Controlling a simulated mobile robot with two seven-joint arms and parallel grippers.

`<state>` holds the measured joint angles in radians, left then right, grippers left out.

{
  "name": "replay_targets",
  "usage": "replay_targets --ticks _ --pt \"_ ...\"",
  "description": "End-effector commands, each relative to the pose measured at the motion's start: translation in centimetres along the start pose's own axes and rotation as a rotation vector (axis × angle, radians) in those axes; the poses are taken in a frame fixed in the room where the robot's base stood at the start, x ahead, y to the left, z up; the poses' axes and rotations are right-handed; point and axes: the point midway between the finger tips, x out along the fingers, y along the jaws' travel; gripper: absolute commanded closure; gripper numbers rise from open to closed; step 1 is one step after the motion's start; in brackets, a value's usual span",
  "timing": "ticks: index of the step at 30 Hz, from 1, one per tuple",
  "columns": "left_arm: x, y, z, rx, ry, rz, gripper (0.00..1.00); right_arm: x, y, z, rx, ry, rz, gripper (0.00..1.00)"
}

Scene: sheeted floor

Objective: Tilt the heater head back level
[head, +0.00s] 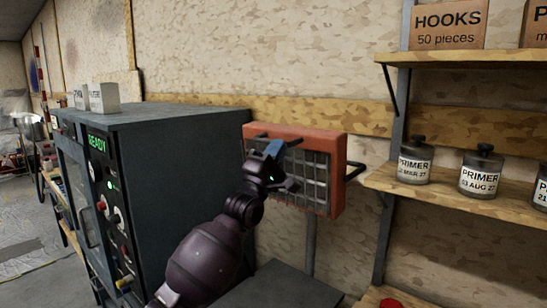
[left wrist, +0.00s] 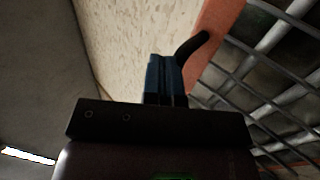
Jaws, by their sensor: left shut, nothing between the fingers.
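The heater head (head: 339,172) is an orange box with a metal grille front, on the wall side right of the dark cabinet. It looks slightly tilted. My right gripper is out of view.
A dark cabinet (head: 180,120) with a green READY display stands close on the left of my left arm. Wooden shelves (head: 450,190) with primer jars (head: 415,162) and a HOOKS box (head: 449,25) are at right. A dark flat surface (head: 285,288) lies below the heater.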

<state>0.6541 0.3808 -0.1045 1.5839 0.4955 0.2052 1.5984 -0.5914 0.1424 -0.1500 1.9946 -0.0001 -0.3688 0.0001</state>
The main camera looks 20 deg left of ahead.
Motion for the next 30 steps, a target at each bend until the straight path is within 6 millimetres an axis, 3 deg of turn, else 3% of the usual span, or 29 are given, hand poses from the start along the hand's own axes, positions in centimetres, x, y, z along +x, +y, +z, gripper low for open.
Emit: replay_targets --ticks 15,30 --pt "1.7 0.1 0.0 0.0 0.0 -0.003 1.0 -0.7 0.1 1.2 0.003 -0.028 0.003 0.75" --pt "1.6 0.0 0.1 -0.001 0.0 -0.003 1.0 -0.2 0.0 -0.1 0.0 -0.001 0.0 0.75"
